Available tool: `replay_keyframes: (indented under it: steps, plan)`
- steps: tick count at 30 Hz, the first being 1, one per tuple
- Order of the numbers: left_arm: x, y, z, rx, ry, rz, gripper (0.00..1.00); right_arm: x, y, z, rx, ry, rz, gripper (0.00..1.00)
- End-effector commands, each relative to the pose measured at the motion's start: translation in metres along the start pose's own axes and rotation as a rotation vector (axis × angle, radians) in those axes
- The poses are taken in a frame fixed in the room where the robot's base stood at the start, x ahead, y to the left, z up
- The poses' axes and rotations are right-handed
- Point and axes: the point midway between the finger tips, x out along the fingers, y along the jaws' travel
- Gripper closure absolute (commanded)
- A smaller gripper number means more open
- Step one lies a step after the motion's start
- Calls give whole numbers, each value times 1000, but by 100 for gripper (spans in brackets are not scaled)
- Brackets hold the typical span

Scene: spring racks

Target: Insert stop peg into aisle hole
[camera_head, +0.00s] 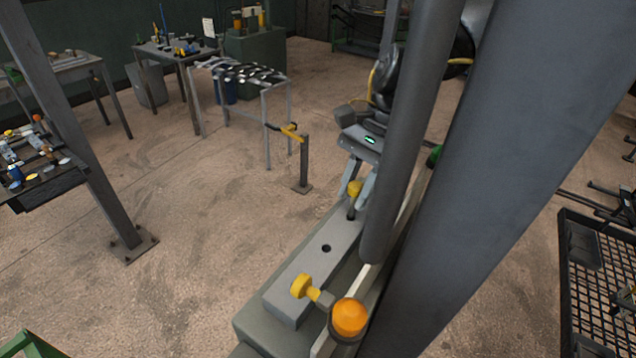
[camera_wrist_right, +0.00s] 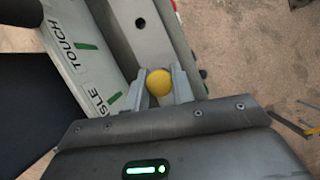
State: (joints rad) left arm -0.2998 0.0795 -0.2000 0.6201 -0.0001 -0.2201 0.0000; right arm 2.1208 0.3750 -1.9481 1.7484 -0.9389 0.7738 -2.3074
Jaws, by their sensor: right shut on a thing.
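The stop peg has a yellow round head (camera_head: 354,188) and a dark shaft below it. My right gripper (camera_head: 356,192) is shut on the peg, over the far part of the grey block (camera_head: 300,272). I cannot tell whether the shaft's tip is in the block or just above it. In the right wrist view, the yellow head (camera_wrist_right: 159,82) sits between the two fingertips. An empty dark hole (camera_head: 326,248) shows nearer in the block's top; it also shows in the wrist view (camera_wrist_right: 140,24). My left gripper is out of view.
A yellow knob (camera_head: 301,286) and an orange dome (camera_head: 349,317) sit at the block's near end. A thick grey post (camera_head: 480,180) stands close on the right. A plate (camera_wrist_right: 85,60) reads "TOUCH" and "SLE", partly hidden. Open floor lies left; workbenches stand behind.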

Motion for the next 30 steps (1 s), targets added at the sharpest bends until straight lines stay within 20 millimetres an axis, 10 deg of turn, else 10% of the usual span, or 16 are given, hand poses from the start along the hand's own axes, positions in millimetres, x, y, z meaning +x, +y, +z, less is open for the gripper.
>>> replay_keyframes:
  steps: [30]
  plan:
    - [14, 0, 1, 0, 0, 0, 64, 24, 0, -11, 1, -2, -3, 100]
